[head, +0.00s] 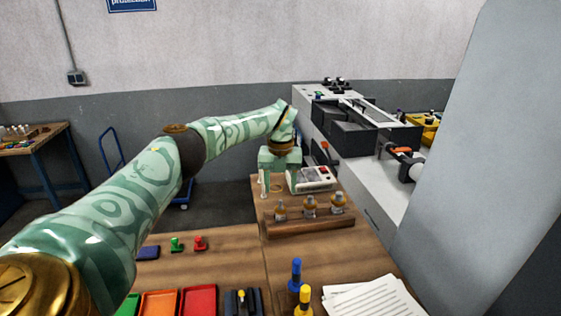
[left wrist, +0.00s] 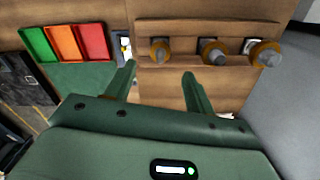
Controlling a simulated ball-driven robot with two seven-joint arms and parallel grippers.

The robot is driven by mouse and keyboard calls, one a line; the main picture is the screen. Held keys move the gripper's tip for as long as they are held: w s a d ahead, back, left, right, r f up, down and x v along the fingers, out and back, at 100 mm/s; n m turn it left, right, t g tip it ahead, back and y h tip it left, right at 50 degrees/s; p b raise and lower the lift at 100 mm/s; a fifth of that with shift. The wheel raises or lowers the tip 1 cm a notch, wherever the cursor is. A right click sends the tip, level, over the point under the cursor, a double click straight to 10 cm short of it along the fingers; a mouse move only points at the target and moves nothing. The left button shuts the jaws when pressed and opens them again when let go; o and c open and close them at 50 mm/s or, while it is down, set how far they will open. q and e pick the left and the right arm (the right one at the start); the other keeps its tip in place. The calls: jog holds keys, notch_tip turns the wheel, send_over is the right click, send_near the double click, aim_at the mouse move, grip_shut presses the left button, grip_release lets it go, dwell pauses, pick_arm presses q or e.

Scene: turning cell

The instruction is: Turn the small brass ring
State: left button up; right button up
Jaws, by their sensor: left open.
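Three brass rings on grey pegs stand in a row on a wooden rack (head: 325,224): the left one (head: 280,211), the middle one (head: 310,207) and the right one (head: 338,204). They also show in the left wrist view, left (left wrist: 159,52), middle (left wrist: 213,52) and right (left wrist: 263,53). They look close in size; I cannot tell which is the small one. My left gripper (head: 283,190) is open and empty, pointing down just behind the left ring. In the left wrist view its fingertips (left wrist: 158,70) lie just below that ring, apart from it. My right gripper is not in view.
A grey machine (head: 345,140) with a dark chuck area stands behind right. A small device (head: 313,178) sits beside the gripper. Red (head: 198,302) and orange (head: 159,304) trays, stamps, blue and yellow bottles and papers (head: 375,298) lie nearer. A large grey surface (head: 490,150) blocks the right.

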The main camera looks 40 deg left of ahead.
aim_at(281, 200)
pick_arm(q)
notch_tip(281, 200, up, 10)
jog(key=shift+f, duration=0.2)
dwell(0.5)
